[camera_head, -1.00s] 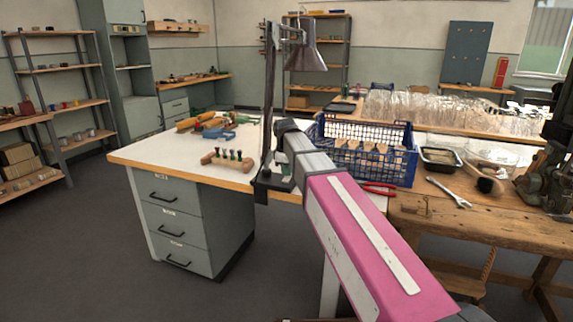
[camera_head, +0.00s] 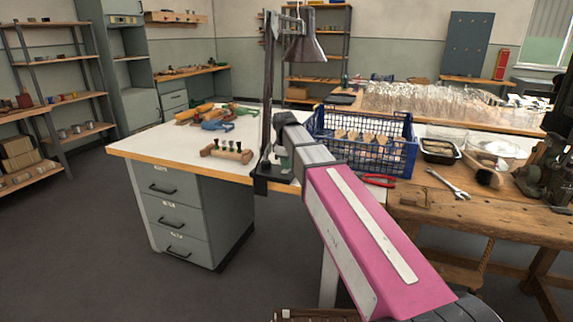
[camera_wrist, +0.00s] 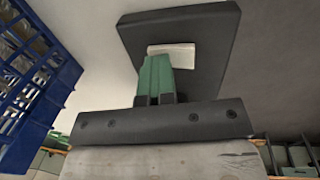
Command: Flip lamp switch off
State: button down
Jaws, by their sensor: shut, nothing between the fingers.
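The desk lamp has a dark post (camera_head: 267,90) and a grey metal shade (camera_head: 306,46). Its dark base (camera_head: 262,186) sits at the front edge of the white-topped desk. In the wrist view the dark base (camera_wrist: 215,28) fills the upper middle and carries a pale rectangular switch (camera_wrist: 183,54). My gripper (camera_wrist: 155,62) is shut, its green fingers pointing at the base. The fingertips overlap the lower left of the switch; I cannot tell whether they touch it. In the head view my arm hides most of the gripper and the switch.
A blue wire crate (camera_head: 362,142) stands close to the right of the lamp; its side (camera_wrist: 35,85) also shows at left in the wrist view. A wooden block with tufts (camera_head: 226,152) lies to the left. Red pliers (camera_head: 378,180) and a wrench (camera_head: 450,188) lie to the right.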

jog(key=shift+s+a+r, duration=0.15)
jog(key=shift+s+a, duration=0.1)
jog(key=shift+s, duration=0.45)
jog(key=shift+r, duration=0.1)
jog(key=shift+r, duration=0.35)
notch_tip(320, 180, up, 13)
jog(key=s, duration=0.1)
jog(key=shift+s+a, duration=0.3)
